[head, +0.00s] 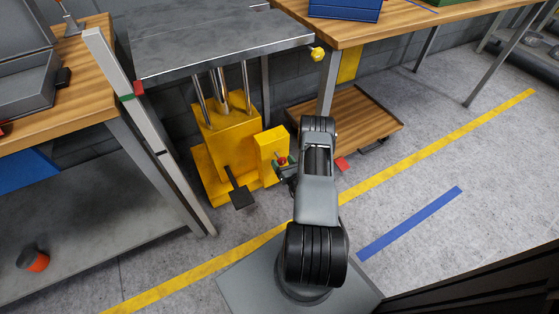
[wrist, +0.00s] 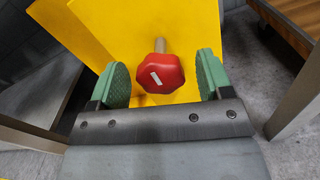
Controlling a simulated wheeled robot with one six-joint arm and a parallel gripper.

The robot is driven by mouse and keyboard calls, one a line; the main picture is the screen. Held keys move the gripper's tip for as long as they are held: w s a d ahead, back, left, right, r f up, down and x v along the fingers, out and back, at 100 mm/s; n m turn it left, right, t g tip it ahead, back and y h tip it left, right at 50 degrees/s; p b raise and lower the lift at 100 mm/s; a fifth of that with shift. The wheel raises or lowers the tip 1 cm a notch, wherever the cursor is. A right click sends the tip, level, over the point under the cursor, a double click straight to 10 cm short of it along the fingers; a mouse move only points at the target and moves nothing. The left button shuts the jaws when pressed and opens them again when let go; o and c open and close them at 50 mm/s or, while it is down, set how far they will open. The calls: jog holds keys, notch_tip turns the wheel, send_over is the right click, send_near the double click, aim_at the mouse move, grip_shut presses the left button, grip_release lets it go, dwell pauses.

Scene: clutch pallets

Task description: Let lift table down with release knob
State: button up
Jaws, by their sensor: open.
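The lift table (head: 220,45) has a grey top raised on metal columns above a yellow base (head: 228,140). The red release knob (wrist: 162,74) sits on a short metal stem at a yellow box (head: 271,155) on the base's right side. The knob has a white mark on its face. My gripper (wrist: 160,85) is open, with its green pads on either side of the knob and a gap showing at both sides. In the head view the knob (head: 283,160) is small and partly hidden by my gripper (head: 284,164).
A black pedal (head: 240,195) sticks out at the front of the base. A wooden dolly (head: 365,118) stands on the floor to the right. Workbenches flank the lift table, with a grey post (head: 140,115) at left.

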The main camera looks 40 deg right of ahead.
jog(key=shift+w+d, duration=0.2)
jog(key=shift+w, duration=1.15)
jog(key=shift+c, duration=0.3)
